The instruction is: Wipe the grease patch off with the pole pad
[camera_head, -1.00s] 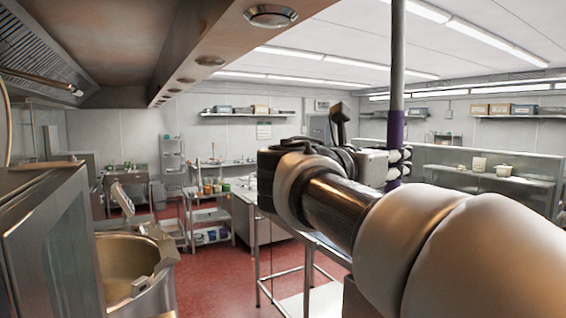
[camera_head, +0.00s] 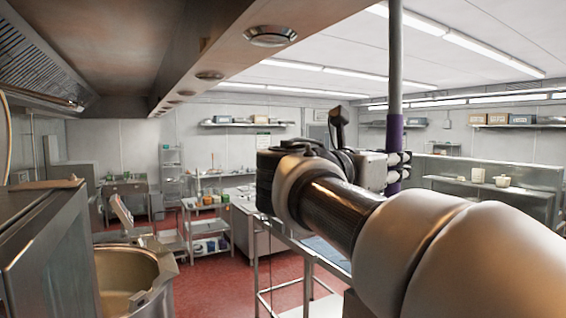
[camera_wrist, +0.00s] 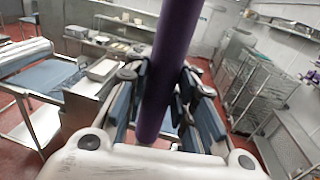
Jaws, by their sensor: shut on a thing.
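The pole (camera_head: 395,55) stands near upright in the head view, a grey shaft with a purple grip section (camera_head: 394,135). Its upper end runs out of the top of the picture, so the pad is not in view. My gripper (camera_head: 399,170) is shut on the purple section. In the wrist view the purple pole (camera_wrist: 165,75) runs slightly tilted between the blue-padded fingers of my gripper (camera_wrist: 170,100). I cannot make out a grease patch in either view.
A metal hood (camera_head: 215,50) with round lamps hangs overhead at the left. A large open kettle (camera_head: 128,275) stands at the lower left beside a steel cabinet (camera_head: 45,245). A wheeled shelf rack (camera_head: 207,230) and a table frame (camera_head: 290,290) stand ahead. Red floor shows between them.

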